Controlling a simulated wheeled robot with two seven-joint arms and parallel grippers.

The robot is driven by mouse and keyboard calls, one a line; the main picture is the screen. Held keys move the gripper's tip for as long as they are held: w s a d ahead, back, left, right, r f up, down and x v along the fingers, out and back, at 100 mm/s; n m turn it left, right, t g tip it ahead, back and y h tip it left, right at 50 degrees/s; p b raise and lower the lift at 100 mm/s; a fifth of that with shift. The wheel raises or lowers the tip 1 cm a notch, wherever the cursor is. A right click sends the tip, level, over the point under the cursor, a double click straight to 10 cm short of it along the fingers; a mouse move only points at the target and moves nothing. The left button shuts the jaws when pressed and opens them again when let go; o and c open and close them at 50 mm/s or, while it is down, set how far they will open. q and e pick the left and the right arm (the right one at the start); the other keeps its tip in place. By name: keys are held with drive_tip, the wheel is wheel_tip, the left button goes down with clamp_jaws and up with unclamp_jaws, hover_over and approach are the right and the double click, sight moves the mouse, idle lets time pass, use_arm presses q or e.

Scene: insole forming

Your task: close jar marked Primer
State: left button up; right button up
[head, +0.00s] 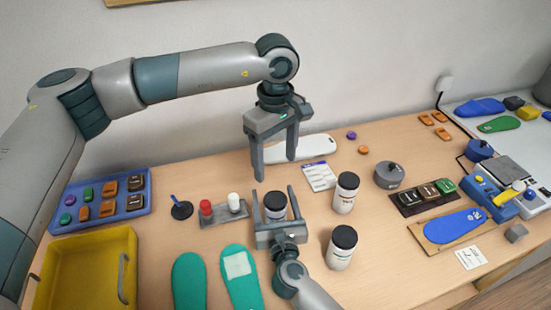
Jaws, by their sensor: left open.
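Three white jars with dark tops stand on the table: a small jar (276,212), a taller jar (344,200) behind right, and another jar (340,255) in front right. Their labels are too small to read, so I cannot tell which is marked Primer. My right gripper (275,190) reaches in from the front, fingers apart on either side of the small jar, with a gap showing. Its body hides the jar's lower part. My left gripper (275,170) hangs above and behind that jar, pointing down, open and empty.
A small rack (222,214) with red and white-topped items and a dark round stand (181,210) are left of the small jar. Green insoles (190,280) lie in front left, near a yellow tray (70,255). A white card (319,177) and grey round weight (389,176) lie behind.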

drive_tip(key=s+b, duration=0.1)
drive_tip(key=s, duration=0.4)
drive_tip(key=s+d+b, duration=0.1)
drive_tip(key=s, duration=0.4)
drive_tip(key=s+d+b, duration=0.1)
drive_tip(key=s+b, duration=0.1)
drive_tip(key=s, duration=0.3)
drive_tip(key=shift+s+d+f, duration=0.15)
drive_tip(key=shift+s+d, duration=0.1)
drive_tip(key=shift+s, duration=0.05)
use_arm(q)
drive_tip(key=shift+f, duration=2.15)
use_arm(e)
drive_tip(key=shift+s+d, duration=0.15)
drive_tip(key=shift+s, duration=0.65)
use_arm(q)
drive_tip(key=shift+f, duration=0.1)
